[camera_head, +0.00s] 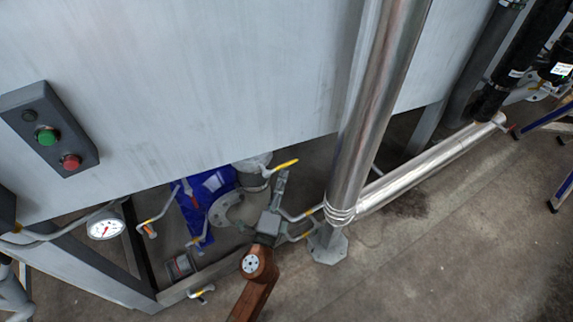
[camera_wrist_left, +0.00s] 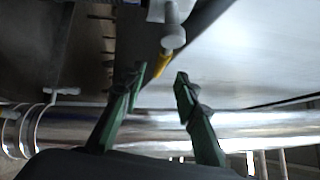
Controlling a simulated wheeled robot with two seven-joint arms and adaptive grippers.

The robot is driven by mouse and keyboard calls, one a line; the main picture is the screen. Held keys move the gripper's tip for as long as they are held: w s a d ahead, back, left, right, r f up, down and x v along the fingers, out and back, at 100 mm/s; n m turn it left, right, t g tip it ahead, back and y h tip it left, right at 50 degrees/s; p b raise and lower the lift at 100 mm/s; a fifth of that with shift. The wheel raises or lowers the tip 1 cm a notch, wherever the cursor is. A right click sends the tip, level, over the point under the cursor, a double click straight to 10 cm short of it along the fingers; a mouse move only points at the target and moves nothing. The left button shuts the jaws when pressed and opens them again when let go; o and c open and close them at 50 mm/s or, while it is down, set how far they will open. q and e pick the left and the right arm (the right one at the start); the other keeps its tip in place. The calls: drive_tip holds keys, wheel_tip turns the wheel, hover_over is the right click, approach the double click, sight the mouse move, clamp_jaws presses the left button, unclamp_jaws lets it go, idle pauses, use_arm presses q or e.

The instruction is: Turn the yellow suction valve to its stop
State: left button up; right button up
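A yellow-handled valve lever (camera_head: 284,164) sticks out to the right from a grey pipe fitting under the large metal panel in the head view. In the left wrist view a yellow lever (camera_wrist_left: 163,62) with a pale round part beside it lies just beyond and between the fingertips. My left gripper (camera_head: 280,190) is just below the lever in the head view. Its green fingers (camera_wrist_left: 160,80) stand apart in the wrist view, with nothing clearly held between them. Whether a finger touches the lever I cannot tell. My right gripper is not in view.
Other yellow-tipped levers (camera_head: 203,293) sit low around the pipes. A thick steel pipe (camera_head: 365,110) rises right of the gripper. A gauge (camera_head: 104,228) and a box with green and red buttons (camera_head: 50,132) are at left. Open floor (camera_head: 450,240) lies at right.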

sight(286, 163)
use_arm(q)
drive_tip(key=b+x, duration=0.1)
drive_tip(key=x, duration=0.4)
drive_tip(key=shift+f, duration=0.15)
drive_tip(key=shift+w+d, duration=0.1)
drive_tip(key=shift+w, duration=0.45)
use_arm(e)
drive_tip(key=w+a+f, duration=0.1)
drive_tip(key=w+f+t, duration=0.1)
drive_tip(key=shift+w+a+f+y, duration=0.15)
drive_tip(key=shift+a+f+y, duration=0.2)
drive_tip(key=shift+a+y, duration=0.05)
use_arm(q)
drive_tip(key=shift+r, duration=0.2)
drive_tip(key=shift+c, duration=0.7)
clamp_jaws()
